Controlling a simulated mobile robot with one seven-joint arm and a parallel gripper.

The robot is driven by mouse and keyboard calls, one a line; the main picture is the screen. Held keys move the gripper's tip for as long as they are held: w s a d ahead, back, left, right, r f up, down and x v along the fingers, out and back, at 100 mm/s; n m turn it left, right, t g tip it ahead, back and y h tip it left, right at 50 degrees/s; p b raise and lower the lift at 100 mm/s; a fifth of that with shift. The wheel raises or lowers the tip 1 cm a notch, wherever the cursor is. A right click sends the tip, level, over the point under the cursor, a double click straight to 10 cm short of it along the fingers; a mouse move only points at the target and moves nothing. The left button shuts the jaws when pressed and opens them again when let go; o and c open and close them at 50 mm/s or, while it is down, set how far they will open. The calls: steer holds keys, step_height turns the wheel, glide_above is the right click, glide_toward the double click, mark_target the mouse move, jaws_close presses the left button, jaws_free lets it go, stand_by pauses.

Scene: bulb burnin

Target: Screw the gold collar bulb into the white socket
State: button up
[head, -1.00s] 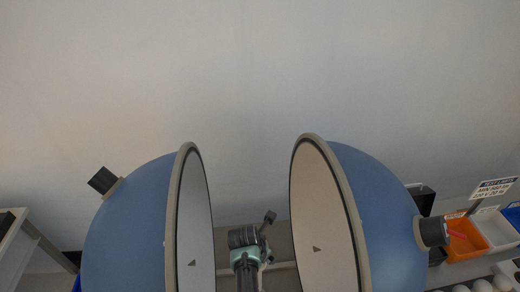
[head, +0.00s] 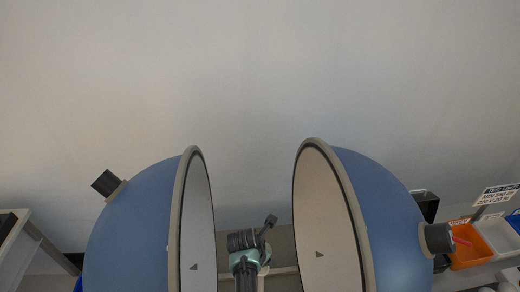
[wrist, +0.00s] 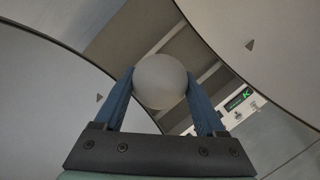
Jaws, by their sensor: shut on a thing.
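My gripper (wrist: 160,95) is shut on a round, frosted white bulb (wrist: 160,80), with one blue finger on each side of it in the wrist view. The bulb's collar is hidden behind its globe, so its colour cannot be told. My gripper's fingers and the bulb do not show in the head view, where my arm reaches in between two open halves of a blue sphere. I cannot make out the white socket in either view.
The left blue half-sphere (head: 135,235) and the right blue half-sphere (head: 385,220) stand close on both sides of my arm. At the right are an orange bin (head: 470,250), a white bin (head: 500,235) and a sign (head: 495,194). A green display (wrist: 238,99) shows in the wrist view.

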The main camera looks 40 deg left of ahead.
steer(key=m, duration=0.1)
steer(key=m+h+b, duration=0.1)
steer(key=m, duration=0.1)
steer(key=d+f+m+h+b, duration=0.1)
steer(key=shift+w, duration=0.2)
steer(key=m+h+b, duration=0.1)
steer(key=m+b, duration=0.1)
steer(key=m, duration=0.1)
steer(key=m+h+b, duration=0.1)
steer(key=m+b, duration=0.1)
steer(key=shift+w+f+m+b, duration=0.15)
steer(key=shift+m+b, duration=0.25)
steer(key=m+g+h+b, duration=0.1)
steer(key=m+b, duration=0.2)
steer(key=b, duration=0.1)
steer(key=shift+m+g, duration=0.3)
steer(key=shift+m, duration=0.1)
steer(key=m+g+h+b, duration=0.1)
steer(key=m+b, duration=0.3)
steer(key=b, duration=0.2)
steer(key=shift+a, duration=0.1)
steer(key=o, duration=1)
steer(key=shift+r+g+p, duration=0.3)
steer(key=shift+r+p, duration=0.05)
steer(key=shift+r, duration=0.05)
steer(key=o, duration=0.3)
steer(key=shift+a+r, duration=0.2)
steer(key=shift+r, duration=0.1)
steer(key=v, duration=1.2)
steer(key=shift+r, duration=0.2)
